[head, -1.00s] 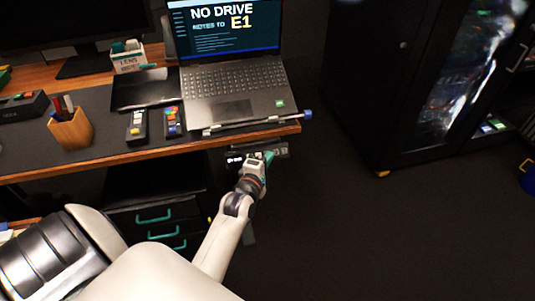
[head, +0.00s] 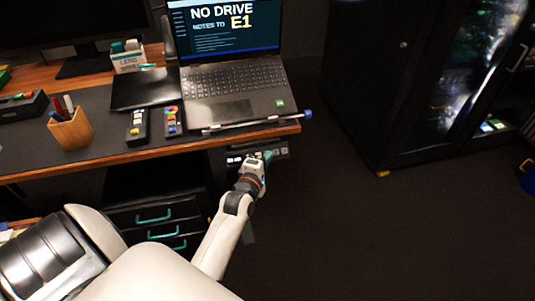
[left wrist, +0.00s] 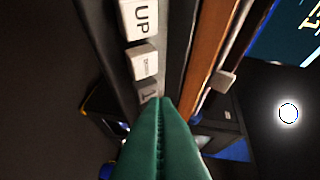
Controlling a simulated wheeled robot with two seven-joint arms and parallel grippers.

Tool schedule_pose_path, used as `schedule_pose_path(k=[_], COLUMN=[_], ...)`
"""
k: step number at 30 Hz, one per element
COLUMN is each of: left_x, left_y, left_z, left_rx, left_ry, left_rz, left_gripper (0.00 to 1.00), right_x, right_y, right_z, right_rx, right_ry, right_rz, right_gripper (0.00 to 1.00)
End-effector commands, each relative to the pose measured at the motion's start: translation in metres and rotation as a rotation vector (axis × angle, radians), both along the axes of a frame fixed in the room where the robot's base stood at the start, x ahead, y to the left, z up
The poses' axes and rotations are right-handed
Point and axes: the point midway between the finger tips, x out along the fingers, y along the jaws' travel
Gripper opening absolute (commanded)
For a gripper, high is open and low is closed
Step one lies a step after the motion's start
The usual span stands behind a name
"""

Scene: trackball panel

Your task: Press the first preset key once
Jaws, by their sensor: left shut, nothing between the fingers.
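A dark key panel (head: 284,146) is mounted under the front edge of the desk. In the left wrist view its pale keys stand in a row: the UP key (left wrist: 140,18), a second key with small lettering (left wrist: 143,62), and a key marked 1 (left wrist: 148,92), which is the first preset key. My left gripper (head: 268,156) is shut and empty at the panel. Its green fingertips (left wrist: 163,102) show together beside the 1 key and partly cover it. I cannot tell whether they touch it. Keys farther along are hidden behind the fingers. My right gripper is not in view.
The desk edge (head: 220,141) runs just above the panel. A laptop (head: 240,108), two remote-like devices and a pen holder (head: 71,130) are on the desk. A drawer unit (head: 150,205) stands below at left. The floor to the right is clear up to a dark cabinet (head: 385,90).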

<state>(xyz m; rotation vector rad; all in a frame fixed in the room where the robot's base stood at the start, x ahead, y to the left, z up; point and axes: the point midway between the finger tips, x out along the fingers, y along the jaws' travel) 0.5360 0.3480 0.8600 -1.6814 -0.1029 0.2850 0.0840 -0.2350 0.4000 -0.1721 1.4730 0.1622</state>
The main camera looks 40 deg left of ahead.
Motion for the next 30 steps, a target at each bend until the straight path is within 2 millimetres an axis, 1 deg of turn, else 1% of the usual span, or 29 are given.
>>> schedule_pose_path(k=[30], left_x=[0.0042], left_y=[0.0047], left_z=[-0.0055], left_rx=[-0.001], left_ry=[0.001], left_rz=[0.000], left_gripper=[0.00], right_x=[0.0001], right_y=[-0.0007], right_z=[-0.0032], right_rx=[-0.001], right_ry=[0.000], right_rz=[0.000], right_gripper=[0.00])
